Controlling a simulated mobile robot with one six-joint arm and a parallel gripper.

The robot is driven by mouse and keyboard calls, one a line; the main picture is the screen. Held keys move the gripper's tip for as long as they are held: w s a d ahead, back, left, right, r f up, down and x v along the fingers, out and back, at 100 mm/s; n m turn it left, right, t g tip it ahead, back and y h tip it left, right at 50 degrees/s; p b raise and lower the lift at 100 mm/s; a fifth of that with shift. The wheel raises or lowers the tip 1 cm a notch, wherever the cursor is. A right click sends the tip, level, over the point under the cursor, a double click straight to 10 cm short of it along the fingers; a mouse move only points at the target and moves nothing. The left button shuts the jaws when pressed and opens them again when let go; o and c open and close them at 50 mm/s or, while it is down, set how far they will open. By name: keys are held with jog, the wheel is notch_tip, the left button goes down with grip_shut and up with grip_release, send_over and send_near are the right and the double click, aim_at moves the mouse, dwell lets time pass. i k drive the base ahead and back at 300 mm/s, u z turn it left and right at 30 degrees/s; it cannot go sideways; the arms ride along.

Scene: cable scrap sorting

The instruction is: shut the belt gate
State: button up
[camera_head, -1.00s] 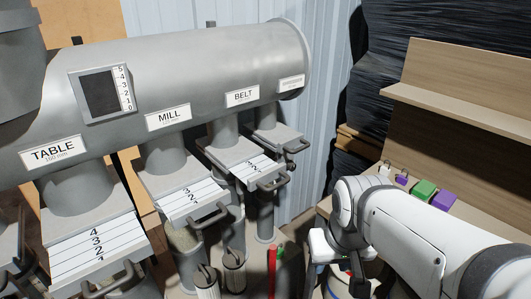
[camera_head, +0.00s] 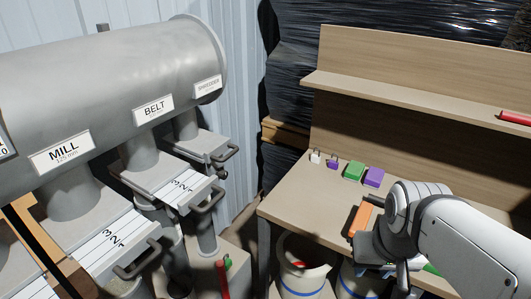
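The belt gate (camera_head: 183,188) is a pale slide plate with a printed scale under the duct's BELT label (camera_head: 153,109). Its plate sticks out toward the front, with numbers showing, and ends in a grey bar handle (camera_head: 208,198). It stands between the mill gate (camera_head: 112,243) and the shredder gate (camera_head: 202,145). My gripper (camera_head: 385,272) is at the lower right over the bench, well apart from the belt gate's handle. My arm partly hides it, and its fingers are too unclear to tell open from shut.
The mill gate's plate also sticks out with its scale showing; the shredder gate shows no scale. Buckets (camera_head: 300,280) stand below.

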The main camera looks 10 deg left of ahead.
aim_at(184, 194)
jog(key=z, duration=0.7)
jog(key=i, duration=0.3)
jog(key=u, duration=1.75)
